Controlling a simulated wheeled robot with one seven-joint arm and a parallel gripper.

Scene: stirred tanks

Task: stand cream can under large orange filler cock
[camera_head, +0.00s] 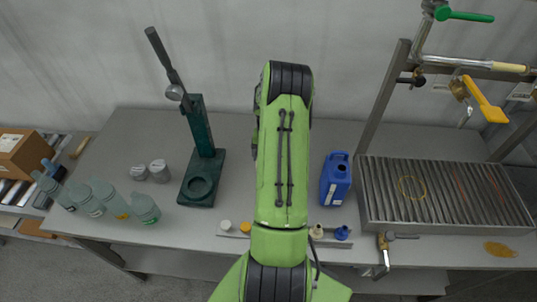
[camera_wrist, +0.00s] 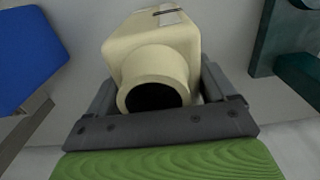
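The cream can (camera_wrist: 150,42) shows in the wrist view, its round dark-mouthed neck facing the camera. My gripper (camera_wrist: 158,88) has one finger on each side of it. No clear gap shows between fingers and can, but firm contact cannot be made out. In the head view my green arm hides the gripper and the can. A cock with a large orange handle (camera_head: 485,100) hangs from the pipe rail at the upper right, above the slatted tray (camera_head: 365,208). A yellow ring (camera_head: 412,187) marks the slats to the left of the cock.
A blue can (camera_head: 335,180) stands right of my arm, with small caps along the front edge. A dark green stand (camera_head: 200,140) and two grey pots (camera_head: 158,170) are left. Several bottles (camera_head: 145,208) line the left edge. A green-handled cock (camera_head: 465,16) is top right. The slats look clear.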

